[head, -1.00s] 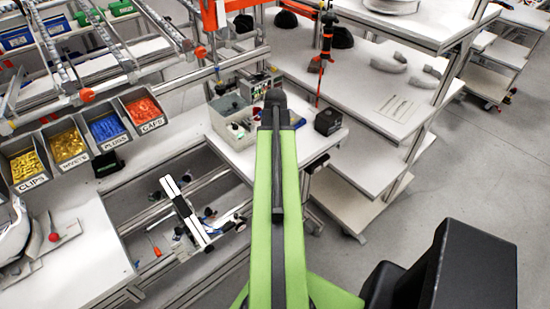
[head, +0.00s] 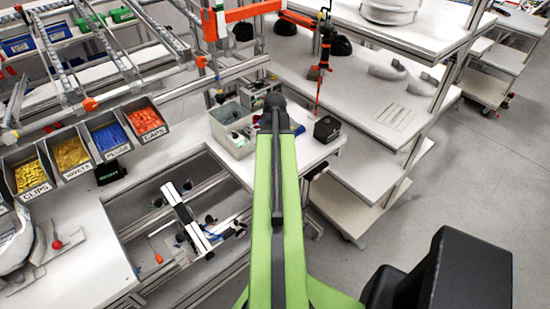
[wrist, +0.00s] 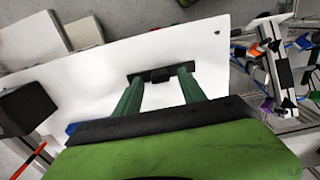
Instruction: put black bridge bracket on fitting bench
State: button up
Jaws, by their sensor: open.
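A small black piece (wrist: 155,75), which looks like the black bridge bracket, lies between the fingertips of my gripper (wrist: 158,77) in the wrist view. The two green fingers are apart, on either side of it, over a white bench top (wrist: 205,50). I cannot tell whether the fingers touch it. In the head view my green arm hides the gripper and the piece. The white bench top (head: 312,152) shows there around the arm's end. Another white bench (head: 75,240) stands at the left; I cannot tell which is the fitting bench.
A black box (head: 327,128) and a grey bin (head: 232,127) stand near my arm's end. A clamp fixture (head: 187,217) is at the lower left. Labelled parts bins (head: 75,155) line the left bench. An orange hanging tool (head: 318,75) is close behind. Floor is clear at right.

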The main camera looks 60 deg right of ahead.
notch_tip(320, 180, up, 10)
jog(key=p, duration=0.8)
jog(key=shift+f, duration=0.15)
jog(key=w+a+n, duration=0.2)
jog(key=w+a, duration=1.4)
jog(key=a, duration=0.3)
jog(key=w+a, duration=0.3)
jog(key=a, duration=1.2)
jog(key=w+a+n, duration=0.1)
jog(key=w+a, duration=0.2)
jog(key=a, duration=1.2)
jog(key=shift+a+n, duration=0.3)
jog(key=shift+a, duration=0.1)
jog(key=shift+w, duration=0.1)
